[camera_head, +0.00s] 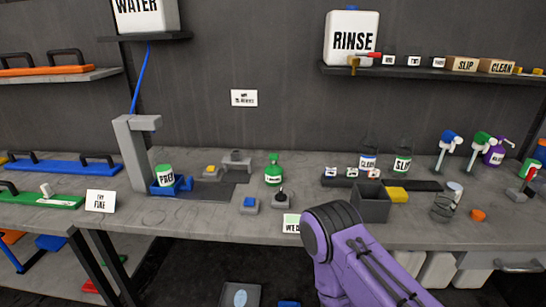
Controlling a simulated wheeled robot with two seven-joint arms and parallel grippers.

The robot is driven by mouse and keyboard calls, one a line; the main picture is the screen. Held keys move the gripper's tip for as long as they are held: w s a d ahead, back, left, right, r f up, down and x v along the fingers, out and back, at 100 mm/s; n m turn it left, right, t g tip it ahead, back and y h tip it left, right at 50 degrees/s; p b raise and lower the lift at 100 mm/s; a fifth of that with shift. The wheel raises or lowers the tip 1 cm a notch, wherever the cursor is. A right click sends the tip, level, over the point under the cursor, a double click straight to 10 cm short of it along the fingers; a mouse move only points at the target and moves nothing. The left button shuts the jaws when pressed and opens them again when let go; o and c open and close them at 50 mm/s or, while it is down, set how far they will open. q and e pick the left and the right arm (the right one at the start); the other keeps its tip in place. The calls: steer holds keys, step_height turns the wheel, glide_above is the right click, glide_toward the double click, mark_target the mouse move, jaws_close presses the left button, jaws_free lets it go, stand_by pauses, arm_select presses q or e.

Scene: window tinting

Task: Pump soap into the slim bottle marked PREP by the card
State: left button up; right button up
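A green and white container marked PREP (165,175) stands upright in a blue holder (184,185) under a grey column fixture (132,150), at the left of the bench. A white card (101,201) stands to its left. A green pump bottle (273,175) with a white label stands upright mid-bench and looks like the soap; its label is too small to read. Another card (291,223), partly hidden by my purple arm, is at the front edge. Neither gripper shows; only links of one purple arm enter at the lower right.
Bottles marked CLEAN (367,162) and SLIP (403,163) stand behind a dark grey bin (371,203). A yellow block (397,195) is beside it. Spray bottles (447,148) are at the right. A RINSE tank (351,40) is on the shelf.

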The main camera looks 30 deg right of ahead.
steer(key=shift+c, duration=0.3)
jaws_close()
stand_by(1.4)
